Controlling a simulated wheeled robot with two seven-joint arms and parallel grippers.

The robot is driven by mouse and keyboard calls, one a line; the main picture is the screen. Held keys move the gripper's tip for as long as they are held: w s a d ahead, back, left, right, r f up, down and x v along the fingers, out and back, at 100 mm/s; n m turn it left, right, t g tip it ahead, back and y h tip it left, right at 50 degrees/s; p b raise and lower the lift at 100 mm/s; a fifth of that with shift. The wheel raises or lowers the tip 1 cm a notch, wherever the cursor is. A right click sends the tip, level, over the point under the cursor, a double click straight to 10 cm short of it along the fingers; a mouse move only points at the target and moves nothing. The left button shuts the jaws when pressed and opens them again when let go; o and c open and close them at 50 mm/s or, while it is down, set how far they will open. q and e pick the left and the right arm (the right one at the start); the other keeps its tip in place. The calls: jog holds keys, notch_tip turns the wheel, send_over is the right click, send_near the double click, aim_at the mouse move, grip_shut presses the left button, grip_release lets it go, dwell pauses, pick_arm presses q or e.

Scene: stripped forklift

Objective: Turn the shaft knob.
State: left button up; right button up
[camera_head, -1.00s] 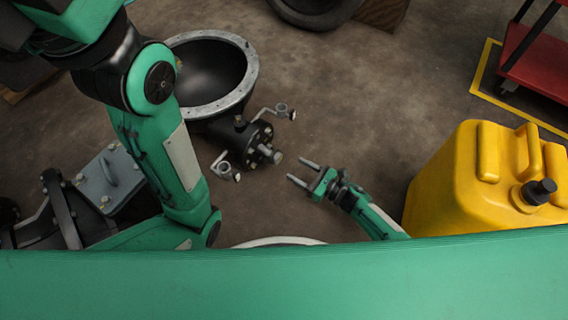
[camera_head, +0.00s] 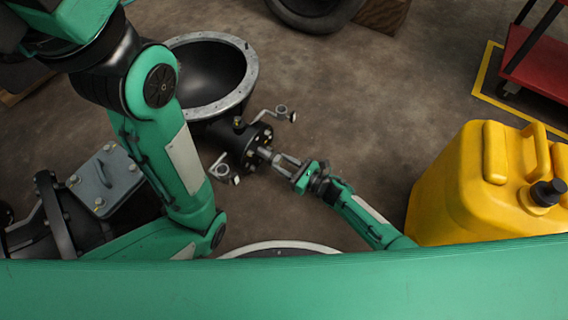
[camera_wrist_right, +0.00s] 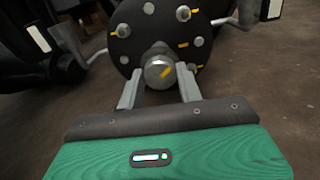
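The shaft knob (camera_head: 265,153) is a short metal cylinder sticking out of a black bolted flange (camera_head: 251,146). In the wrist view the fingers of my right gripper (camera_wrist_right: 158,83) are apart, one on each side of the knob, with what looks like a narrow gap on both sides. My left arm crosses the left of the head view; its gripper does not show.
A large black bowl-shaped housing (camera_head: 212,105) with a grey rim is behind the flange. Bent metal rods with ring ends (camera_head: 282,114) stick out beside it. A yellow canister (camera_head: 470,190) stands close to my right arm. A red cart (camera_head: 540,60) is at the far right.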

jog(key=shift+m, duration=0.3)
jog(key=shift+m, duration=3)
jog(key=o, duration=1)
